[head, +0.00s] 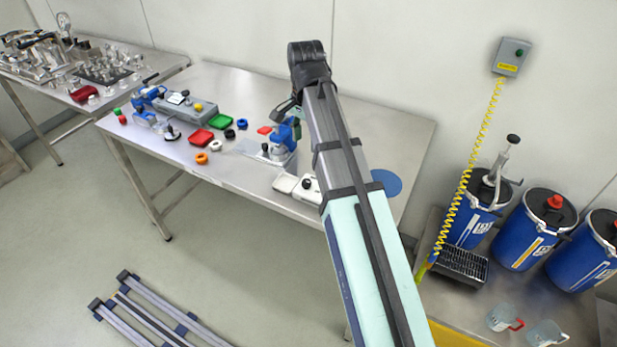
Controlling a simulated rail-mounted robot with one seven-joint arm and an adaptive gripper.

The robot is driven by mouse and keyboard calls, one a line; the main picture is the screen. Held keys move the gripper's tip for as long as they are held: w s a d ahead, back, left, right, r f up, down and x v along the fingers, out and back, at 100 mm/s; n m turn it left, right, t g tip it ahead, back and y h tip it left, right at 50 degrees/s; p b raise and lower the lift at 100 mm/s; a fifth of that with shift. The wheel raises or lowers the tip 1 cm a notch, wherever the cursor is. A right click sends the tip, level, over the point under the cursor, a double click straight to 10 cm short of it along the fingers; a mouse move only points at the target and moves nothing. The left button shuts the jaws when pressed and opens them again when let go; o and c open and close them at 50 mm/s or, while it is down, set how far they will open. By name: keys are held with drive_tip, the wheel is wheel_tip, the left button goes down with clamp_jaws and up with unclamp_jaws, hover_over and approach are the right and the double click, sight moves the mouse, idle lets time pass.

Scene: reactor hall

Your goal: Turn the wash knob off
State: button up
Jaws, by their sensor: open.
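My arm reaches over the middle steel table (395,135), and its dark wrist bends down at the far end. My gripper (287,108) shows small and partly hidden just left of the arm, open, above a blue device (285,135) on a metal plate; I cannot tell whether they touch. I cannot tell for certain which part is the wash knob. A black knob (307,183) sits on a small white box beside the arm, nearer than the gripper. Another small dark knob (265,147) shows at the blue device. No knob's setting can be read.
A grey-blue fixture (185,107) stands further left. Blue drums (536,230) and a yellow coiled cord (478,140) are at right. The table's far right is mostly clear.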

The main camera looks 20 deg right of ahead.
sight(307, 181)
wheel_tip(307, 181, down, 15)
drive_tip(key=p, duration=0.3)
idle(0.4)
clamp_jaws()
